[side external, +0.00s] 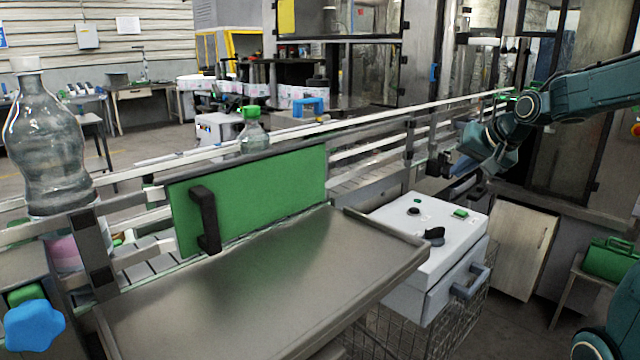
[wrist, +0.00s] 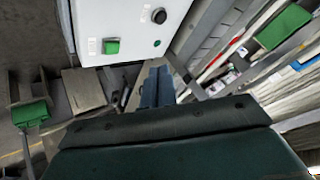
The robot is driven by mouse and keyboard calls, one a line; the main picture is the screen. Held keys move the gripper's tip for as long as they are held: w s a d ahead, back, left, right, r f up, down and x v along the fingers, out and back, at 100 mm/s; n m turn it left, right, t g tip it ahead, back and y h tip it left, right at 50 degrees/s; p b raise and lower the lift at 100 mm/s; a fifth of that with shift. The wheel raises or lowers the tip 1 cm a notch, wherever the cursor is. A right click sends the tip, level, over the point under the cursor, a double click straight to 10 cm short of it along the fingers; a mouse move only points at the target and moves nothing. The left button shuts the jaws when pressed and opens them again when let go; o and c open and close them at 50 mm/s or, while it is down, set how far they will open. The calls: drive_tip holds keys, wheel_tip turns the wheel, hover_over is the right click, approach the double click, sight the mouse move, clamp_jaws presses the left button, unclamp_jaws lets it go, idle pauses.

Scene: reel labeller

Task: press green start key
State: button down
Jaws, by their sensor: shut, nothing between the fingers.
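The green start key (side external: 461,213) is a small rectangular key on the top of a white control box (side external: 395,222). In the wrist view the green key (wrist: 111,47) shows near the lower edge of the white box (wrist: 125,18). My gripper (side external: 447,168) is shut and empty, behind and above the box in the side view, apart from the key. In the wrist view my gripper (wrist: 157,72) points past the box's edge, to the right of and below the key.
Conveyor rails (side external: 370,130) run behind. A green case (side external: 608,258) stands at right.

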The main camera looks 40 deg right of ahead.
drive_tip(key=m, duration=0.2)
hover_over(464, 214)
drive_tip(key=shift+d+f+h, duration=0.1)
drive_tip(key=shift+f+h, duration=0.15)
drive_tip(key=shift+h, duration=0.15)
drive_tip(key=shift+f, duration=0.1)
drive_tip(key=shift+f, duration=4.3)
